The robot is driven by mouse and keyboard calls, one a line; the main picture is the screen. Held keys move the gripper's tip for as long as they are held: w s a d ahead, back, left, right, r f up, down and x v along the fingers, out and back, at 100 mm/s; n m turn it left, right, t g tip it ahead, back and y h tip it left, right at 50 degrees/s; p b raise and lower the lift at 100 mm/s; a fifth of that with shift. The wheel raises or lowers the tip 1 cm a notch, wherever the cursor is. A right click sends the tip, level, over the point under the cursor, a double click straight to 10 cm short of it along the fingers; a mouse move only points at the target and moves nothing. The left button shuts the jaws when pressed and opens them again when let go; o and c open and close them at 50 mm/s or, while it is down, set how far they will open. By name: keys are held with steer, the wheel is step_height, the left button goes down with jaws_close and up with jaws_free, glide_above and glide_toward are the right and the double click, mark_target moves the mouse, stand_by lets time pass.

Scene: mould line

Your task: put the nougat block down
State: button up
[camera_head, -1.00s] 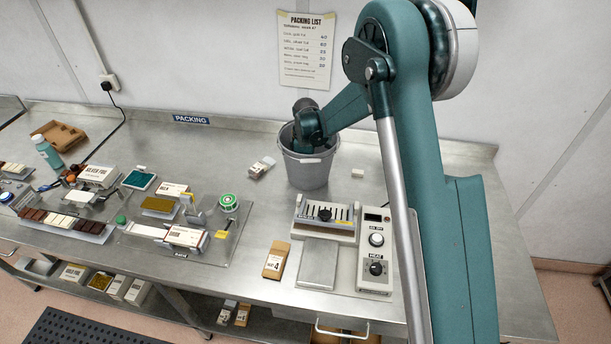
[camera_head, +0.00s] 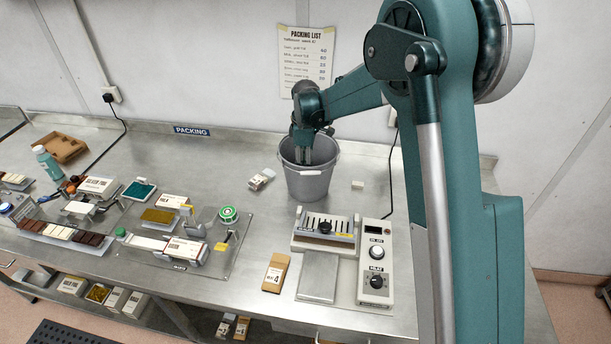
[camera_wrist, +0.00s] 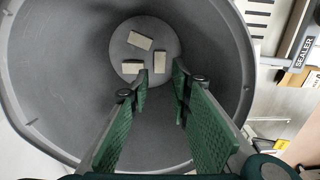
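My gripper (camera_head: 304,155) points down into the mouth of the grey bucket (camera_head: 310,184), its fingertips near the rim. In the wrist view my gripper (camera_wrist: 160,75) shows two green ribbed pads spread apart, with nothing between them. Pale rectangular blocks, one of them a tilted block (camera_wrist: 139,41), lie flat on the bucket floor, well below the fingertips. The lower edge of this group is partly near the finger tips. I cannot tell which of them is the nougat block.
A small pale block (camera_head: 358,185) lies on the steel bench right of the bucket, and a small carton (camera_head: 262,178) lies left of it. The sealer (camera_head: 325,240) stands in front. Wrapping jigs and boxes fill the left. Bare bench lies between the bucket and sealer.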

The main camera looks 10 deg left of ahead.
steer(key=shift+r, duration=0.8)
steer(key=d+r+m+t+y+b, duration=0.1)
steer(key=d+r+m+t, duration=0.15)
steer(key=d+r, duration=0.5)
steer(key=s+d+r+m+t+b, duration=0.25)
steer(key=s+d+r+m, duration=0.35)
steer(key=s+d+r, duration=0.5)
steer(key=s+d+f+m+b, duration=0.1)
steer(key=s+d+f+m, duration=0.2)
steer(key=s+d, duration=0.3)
steer(key=s+d+f+m+t+b, duration=0.1)
steer(key=s+d, duration=0.5)
steer(key=s, duration=0.8)
steer(key=s+d+f+m+t+h+b, duration=0.1)
steer(key=s+d+f+m+b, duration=0.2)
steer(key=s+d, duration=0.4)
steer(key=shift+s+f+m, duration=0.8)
steer(key=shift+s+m, duration=0.45)
steer(key=shift+s, duration=0.15)
